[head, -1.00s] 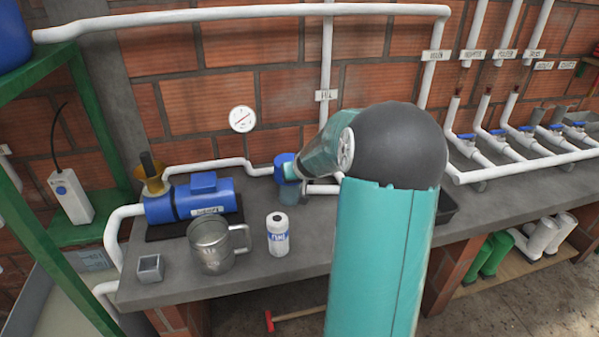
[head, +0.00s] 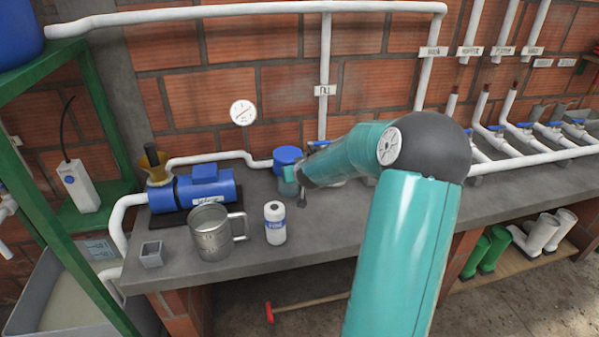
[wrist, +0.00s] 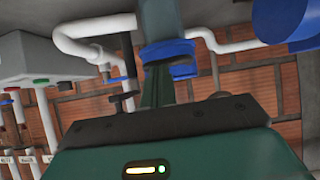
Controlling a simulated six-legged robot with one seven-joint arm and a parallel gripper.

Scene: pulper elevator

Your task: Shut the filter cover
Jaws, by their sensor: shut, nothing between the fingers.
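The filter (head: 287,170) stands on the bench against the wall pipe, with a blue top and a see-through bowl below. Its blue cover (head: 287,154) shows at the top in the head view; I cannot tell if it is fully seated. In the wrist view, which looks upside down, the filter's blue collar (wrist: 167,52) is just beyond my fingers and the clear bowl extends upward. My gripper (wrist: 157,88) is shut and empty, close to the filter. In the head view my arm's end is right beside the filter and partly hides it; contact cannot be told.
A blue pump (head: 193,190) stands to the left, with a metal jug (head: 211,232), a white bottle (head: 275,222) and a small grey cup (head: 151,254) in front. White pipes and blue-handled valves (head: 515,126) run right. Bare bench lies right of the bottle.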

